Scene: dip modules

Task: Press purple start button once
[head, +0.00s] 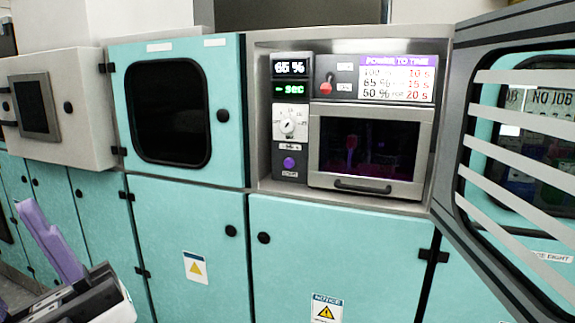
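The purple start button (289,163) is a small round button on a dark panel, low in the control column left of the machine's dark window (367,149). A label under it is too small to read. Above it are a white dial (289,124) and displays reading "65 %" (291,67) and "- sec" (289,90). My gripper (45,235) is at the lower left, well apart from the button. A purple finger points up and left; the rest is partly cut off, so its opening cannot be told.
A red-handled switch (325,83) and a "POWER TO TIME" chart (396,79) are above the window. A striped door (500,150) stands open at right. A closed teal door (178,165) is left of the machine, with teal cabinets (340,245) below. The space before the button looks clear.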

